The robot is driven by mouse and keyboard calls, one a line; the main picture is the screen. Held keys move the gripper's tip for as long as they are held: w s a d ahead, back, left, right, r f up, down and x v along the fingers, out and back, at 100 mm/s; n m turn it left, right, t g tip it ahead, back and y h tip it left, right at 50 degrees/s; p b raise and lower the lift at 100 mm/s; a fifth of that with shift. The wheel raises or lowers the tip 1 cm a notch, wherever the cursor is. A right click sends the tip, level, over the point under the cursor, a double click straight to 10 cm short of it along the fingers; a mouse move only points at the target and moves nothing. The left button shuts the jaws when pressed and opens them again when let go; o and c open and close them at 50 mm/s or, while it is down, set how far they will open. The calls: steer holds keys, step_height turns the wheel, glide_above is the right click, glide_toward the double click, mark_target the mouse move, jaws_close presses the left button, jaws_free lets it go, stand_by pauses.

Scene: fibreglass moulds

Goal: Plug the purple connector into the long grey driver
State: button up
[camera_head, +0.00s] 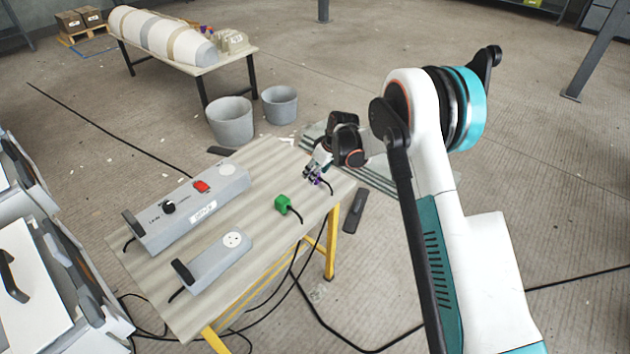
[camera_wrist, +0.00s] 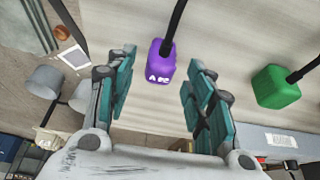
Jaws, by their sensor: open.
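The purple connector (camera_wrist: 161,68), with a black cable and white marking, lies on the table. In the wrist view it is between and beyond the fingertips of my gripper (camera_wrist: 158,72), apart from both fingers. In the head view my gripper (camera_head: 314,172) is open over the table's right end, and the purple connector (camera_head: 317,181) shows only as a small patch beneath it. The long grey driver (camera_head: 178,220) lies along the table's far left side. It has a handle, a black knob, a red switch and a pale round socket (camera_head: 227,170) at its right end.
A green connector (camera_head: 282,203) with a cable lies near the table's front edge. A shorter grey driver (camera_head: 222,262) with a round socket stands in front of the long one. Two grey buckets (camera_head: 230,122) stand behind.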

steer(key=shift+x, duration=1.05)
steer(key=shift+c, duration=0.5)
steer(key=c, duration=1)
steer(key=shift+r, duration=0.15)
step_height(320, 180, up, 20)
steer(key=p, duration=0.6)
